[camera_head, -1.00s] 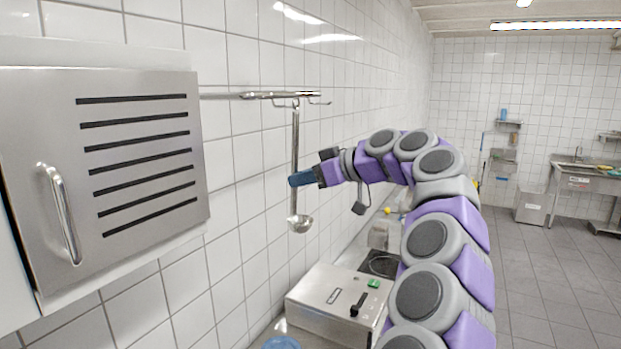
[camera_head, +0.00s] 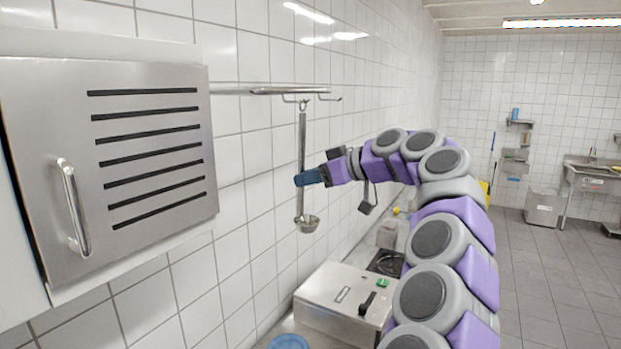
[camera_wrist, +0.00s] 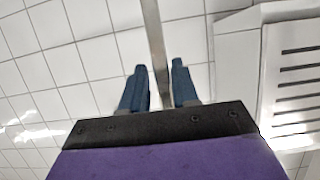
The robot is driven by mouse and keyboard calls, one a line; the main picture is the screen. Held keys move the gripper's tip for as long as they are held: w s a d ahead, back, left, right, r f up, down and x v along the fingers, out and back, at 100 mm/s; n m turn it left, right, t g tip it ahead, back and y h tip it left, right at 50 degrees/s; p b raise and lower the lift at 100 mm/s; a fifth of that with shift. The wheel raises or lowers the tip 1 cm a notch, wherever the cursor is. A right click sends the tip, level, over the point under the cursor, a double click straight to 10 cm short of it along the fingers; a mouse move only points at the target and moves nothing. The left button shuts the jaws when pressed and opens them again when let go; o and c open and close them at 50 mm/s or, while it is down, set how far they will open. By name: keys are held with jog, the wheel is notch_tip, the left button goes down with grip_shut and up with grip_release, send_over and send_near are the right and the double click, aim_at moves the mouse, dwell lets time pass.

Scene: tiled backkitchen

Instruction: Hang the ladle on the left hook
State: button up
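The steel ladle (camera_head: 302,140) hangs upright below a wall rail (camera_head: 290,91), its bowl (camera_head: 307,224) at the bottom. Its top end meets the small left hook (camera_head: 288,100) area under the rail; the exact contact is too small to tell. Another hook tip (camera_head: 336,99) shows at the rail's right end. My gripper (camera_head: 298,180), with blue fingers, is at the middle of the handle. In the wrist view, the fingers (camera_wrist: 159,85) stand apart with the handle (camera_wrist: 153,35) passing between them, and narrow gaps show beside it.
A slatted steel wall cabinet (camera_head: 120,160) with a bar handle is on the left, close to the rail. A steel appliance (camera_head: 335,300) with a black lever stands on the counter below. The tiled wall lies right behind the ladle. Open floor is at right.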

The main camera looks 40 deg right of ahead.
jog(key=o, duration=0.3)
jog(key=p+v, duration=0.3)
jog(key=v, duration=1.4)
jog(key=shift+d, duration=0.2)
jog(key=shift+f, duration=0.1)
